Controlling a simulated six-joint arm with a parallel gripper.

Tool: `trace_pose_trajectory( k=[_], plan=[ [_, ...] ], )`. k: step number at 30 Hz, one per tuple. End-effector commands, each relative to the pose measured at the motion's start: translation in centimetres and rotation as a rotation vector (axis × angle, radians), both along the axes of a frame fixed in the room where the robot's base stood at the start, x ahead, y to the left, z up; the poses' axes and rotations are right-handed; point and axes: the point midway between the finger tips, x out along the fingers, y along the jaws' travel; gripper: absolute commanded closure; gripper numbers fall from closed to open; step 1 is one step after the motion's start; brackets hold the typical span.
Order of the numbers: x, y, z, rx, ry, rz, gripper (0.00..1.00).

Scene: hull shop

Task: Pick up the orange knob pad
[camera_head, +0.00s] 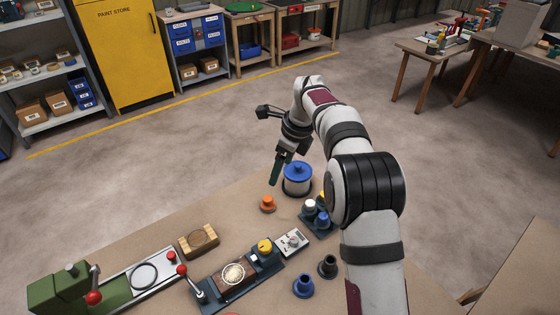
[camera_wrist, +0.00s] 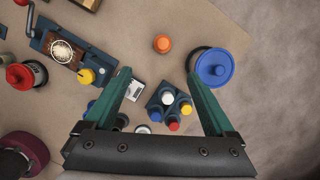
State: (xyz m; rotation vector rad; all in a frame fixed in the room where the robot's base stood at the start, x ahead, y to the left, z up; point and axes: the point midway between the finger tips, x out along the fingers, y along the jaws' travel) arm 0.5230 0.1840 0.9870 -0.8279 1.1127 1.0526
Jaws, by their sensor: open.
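The orange knob pad (camera_head: 267,203) stands on the brown worktable, left of and in front of the blue-lidded pot. It also shows in the wrist view (camera_wrist: 162,44), beyond the fingertips and between their lines, with nothing touching it. My gripper (camera_head: 277,170) is above the far part of the table in the head view, with its fingers pointing down. In the wrist view my gripper (camera_wrist: 158,78) has its two green fingers spread wide apart, and they are empty.
A blue rack (camera_head: 318,216) holds several coloured knobs. A wooden block (camera_head: 199,241), a blue vise (camera_head: 238,277) and a green-ended fixture (camera_head: 115,285) lie left. Table around the orange pad is bare.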

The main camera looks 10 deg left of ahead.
Motion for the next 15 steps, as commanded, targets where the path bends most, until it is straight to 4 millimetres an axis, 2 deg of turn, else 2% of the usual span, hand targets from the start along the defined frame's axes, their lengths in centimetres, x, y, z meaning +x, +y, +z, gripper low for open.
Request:
trace_pose_trajectory(
  k=[3,5,12,15],
  plan=[
    [1.2,1.3,-1.9,0.014,0.013,-0.072,0.1],
    [1.4,1.6,-3.0,0.015,0.017,-0.081,0.1],
    [2.0,3.2,-9.5,0.015,0.015,-0.08,0.1],
    [2.2,3.6,-11.1,0.014,0.014,-0.08,0.1]
  ],
)
